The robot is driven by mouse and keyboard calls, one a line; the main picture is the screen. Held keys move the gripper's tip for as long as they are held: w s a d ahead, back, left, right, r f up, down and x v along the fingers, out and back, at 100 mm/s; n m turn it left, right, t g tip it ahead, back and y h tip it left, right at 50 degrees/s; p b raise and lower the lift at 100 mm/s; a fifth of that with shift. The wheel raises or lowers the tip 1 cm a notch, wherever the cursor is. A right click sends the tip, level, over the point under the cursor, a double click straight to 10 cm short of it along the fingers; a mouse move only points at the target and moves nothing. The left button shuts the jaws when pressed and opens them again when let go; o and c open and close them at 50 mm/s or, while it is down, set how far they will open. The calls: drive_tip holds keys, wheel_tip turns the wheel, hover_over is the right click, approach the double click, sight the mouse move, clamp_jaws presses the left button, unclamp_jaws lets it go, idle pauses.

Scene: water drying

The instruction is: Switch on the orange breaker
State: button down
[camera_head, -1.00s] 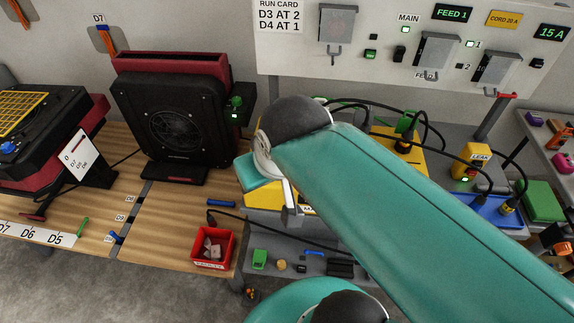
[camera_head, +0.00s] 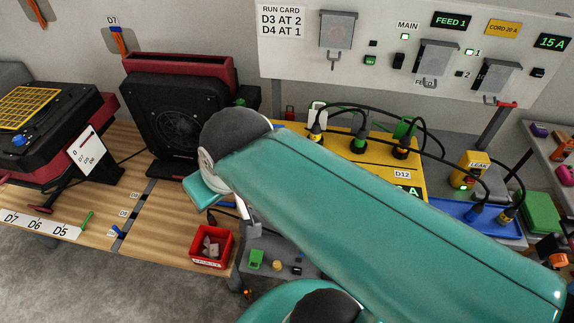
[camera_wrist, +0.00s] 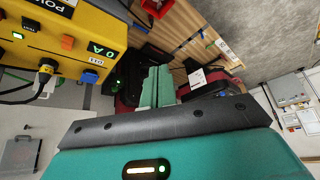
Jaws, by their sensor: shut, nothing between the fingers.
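A yellow power box (camera_wrist: 62,38) fills the upper left of the wrist view, with a green "0 A" display. A small orange switch (camera_wrist: 67,43) sits on its face, left of the display; I take it as the orange breaker, and its on or off position is too small to tell. My gripper (camera_wrist: 157,80) is shut and empty in the wrist view, to the right of the box and apart from the switch. In the head view a yellow box (camera_head: 377,155) is partly behind my arm; no orange breaker shows clearly there, and my fingertips cannot be made out.
Black cables (camera_head: 433,140) loop between plugs on the yellow box and a blue tray (camera_head: 490,216). A red bin (camera_head: 212,246) stands at the bench's front edge. A black fan unit (camera_head: 178,120) stands at the left. A breaker panel (camera_head: 390,45) is behind.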

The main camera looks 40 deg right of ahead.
drive_tip(key=shift+a, duration=0.15)
drive_tip(key=w+d+f+n+g, duration=0.1)
drive_tip(key=w+d+n+g, duration=0.2)
drive_tip(key=d, duration=0.9)
drive_tip(key=w+d+f+n+g+y, duration=0.1)
drive_tip(key=w+d+n+g, duration=0.2)
drive_tip(key=d, duration=0.9)
drive_tip(key=shift+w+d+n, duration=0.15)
drive_tip(key=shift+d+n, duration=0.25)
drive_tip(key=shift+n, duration=0.4)
drive_tip(key=f, duration=0.4)
drive_tip(key=a+f, duration=0.1)
drive_tip(key=f, duration=0.4)
drive_tip(key=s+f, duration=0.1)
drive_tip(key=f, duration=0.4)
drive_tip(key=shift+a, duration=0.2)
